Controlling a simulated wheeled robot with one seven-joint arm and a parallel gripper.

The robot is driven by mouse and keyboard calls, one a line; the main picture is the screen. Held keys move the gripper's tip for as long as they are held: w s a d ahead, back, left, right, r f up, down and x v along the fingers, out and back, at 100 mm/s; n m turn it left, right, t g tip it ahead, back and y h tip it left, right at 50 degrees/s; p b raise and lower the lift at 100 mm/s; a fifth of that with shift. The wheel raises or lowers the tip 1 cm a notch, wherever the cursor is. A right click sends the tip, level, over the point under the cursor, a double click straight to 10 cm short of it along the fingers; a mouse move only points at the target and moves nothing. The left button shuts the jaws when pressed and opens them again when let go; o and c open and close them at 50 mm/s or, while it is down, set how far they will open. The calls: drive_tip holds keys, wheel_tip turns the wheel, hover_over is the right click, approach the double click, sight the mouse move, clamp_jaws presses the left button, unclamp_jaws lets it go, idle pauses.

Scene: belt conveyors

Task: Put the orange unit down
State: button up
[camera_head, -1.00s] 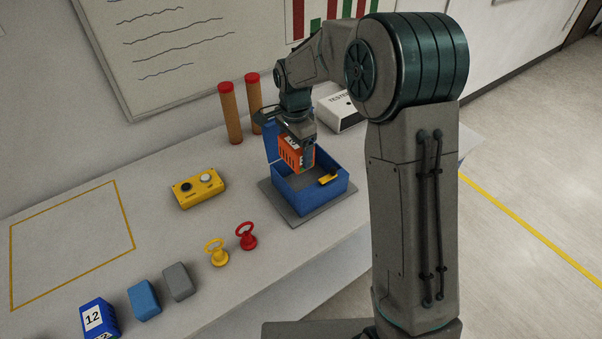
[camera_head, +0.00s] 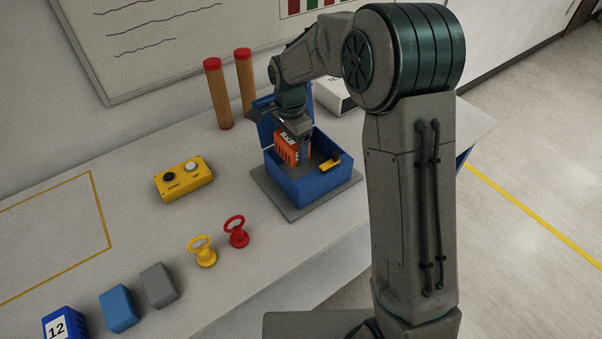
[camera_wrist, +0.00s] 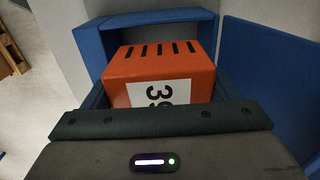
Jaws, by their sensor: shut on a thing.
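The orange unit (camera_head: 287,147), a box with black slots and a white number label, is held in my gripper (camera_head: 300,140). It is partly down inside the open blue box (camera_head: 298,190), at the box's left part. In the wrist view the orange unit (camera_wrist: 160,72) sits between the blue walls (camera_wrist: 160,17), with my gripper (camera_wrist: 160,112) across its near side. The fingertips are hidden. I cannot tell whether the unit touches the box floor.
The blue box stands on a grey plate (camera_head: 290,214) with its lid raised behind. A yellow piece (camera_head: 330,163) is at its right inside. A yellow button box (camera_head: 184,180), red ring (camera_head: 236,232) and yellow ring (camera_head: 203,252) stand left. Two orange-brown posts (camera_head: 218,98) stand behind.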

drive_tip(key=shift+f+p, duration=0.7)
drive_tip(key=shift+f, duration=3.95)
drive_tip(key=o, duration=1)
drive_tip(key=shift+o, duration=0.2)
drive_tip(key=shift+r, duration=0.15)
